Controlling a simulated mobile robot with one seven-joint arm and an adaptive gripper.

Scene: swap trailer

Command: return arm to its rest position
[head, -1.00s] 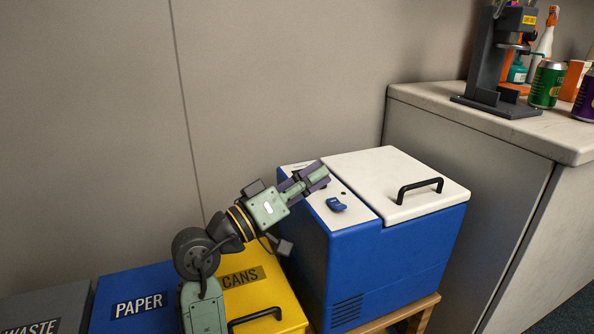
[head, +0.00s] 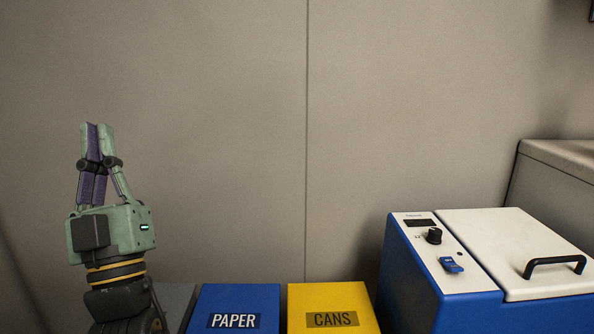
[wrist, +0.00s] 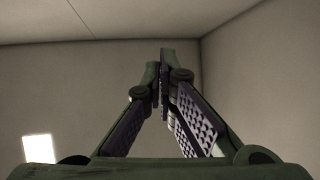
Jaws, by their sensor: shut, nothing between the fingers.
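My gripper (head: 97,128) points straight up at the left of the head view, in front of the bare wall. Its fingers are together and nothing is between them. In the wrist view my gripper (wrist: 164,55) also shows shut, with walls and a strip of ceiling behind it. It is apart from every object in view.
A yellow CANS bin (head: 350,296) and a blue PAPER bin (head: 240,294) stand below, right of my arm. A grey bin (head: 176,300) is partly hidden behind my arm. The wall area above is clear.

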